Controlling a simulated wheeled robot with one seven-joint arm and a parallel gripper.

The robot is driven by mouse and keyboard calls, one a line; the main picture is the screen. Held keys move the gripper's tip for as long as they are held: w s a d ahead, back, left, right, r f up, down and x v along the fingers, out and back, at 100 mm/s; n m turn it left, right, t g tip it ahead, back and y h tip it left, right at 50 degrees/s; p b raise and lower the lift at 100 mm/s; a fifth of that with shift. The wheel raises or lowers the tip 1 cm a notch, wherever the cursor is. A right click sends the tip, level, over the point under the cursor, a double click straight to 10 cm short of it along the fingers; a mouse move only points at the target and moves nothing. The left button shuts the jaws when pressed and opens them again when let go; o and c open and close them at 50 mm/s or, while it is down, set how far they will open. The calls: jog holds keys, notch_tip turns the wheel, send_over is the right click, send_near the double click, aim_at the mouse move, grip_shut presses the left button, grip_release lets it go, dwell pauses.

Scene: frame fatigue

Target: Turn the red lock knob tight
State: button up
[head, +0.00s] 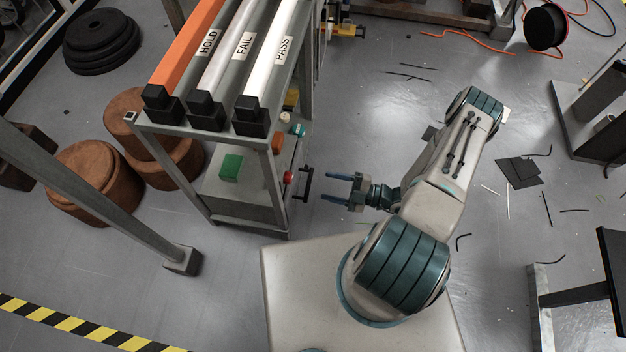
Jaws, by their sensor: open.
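The red lock knob (289,177) is on the right side of the metal rack (245,205), beside a black handle (304,184). My gripper (337,188) is to the right of the knob and the handle, with its fingers pointing left toward them. The fingers are apart with nothing between them. A gap shows between the fingertips and the handle, and my gripper does not touch the knob. How tight the knob is cannot be told from this view.
The rack carries bars labelled HOLD (194,52), FAIL (228,62) and PASS (272,70). A green block (231,167) sits on its lower shelf. A teal knob (298,130) is above the red one. Brown drums (93,182) stand left. Scraps (519,171) litter the floor right.

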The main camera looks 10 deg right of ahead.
jog(key=shift+v, duration=1.8)
notch_tip(320, 180, up, 38)
jog(key=w+n+g+h+p, duration=0.1)
jog(key=n+g+h+p, duration=0.95)
jog(key=n, duration=1.65)
jog(key=s+a+r+n+t+h+p, duration=0.1)
jog(key=s+r+n+t+h+p, duration=0.2)
jog(key=r+n+p, duration=0.6)
jog(key=s+a+r+n+t+h+p, duration=0.1)
jog(key=s+r+n+t+h+p, duration=0.2)
jog(key=r+n+p, duration=0.6)
jog(key=shift+s+r+n+h, duration=0.35)
jog(key=shift+s+r+n, duration=0.95)
jog(key=shift+r, duration=5.95)
jog(key=shift+w+n, duration=0.5)
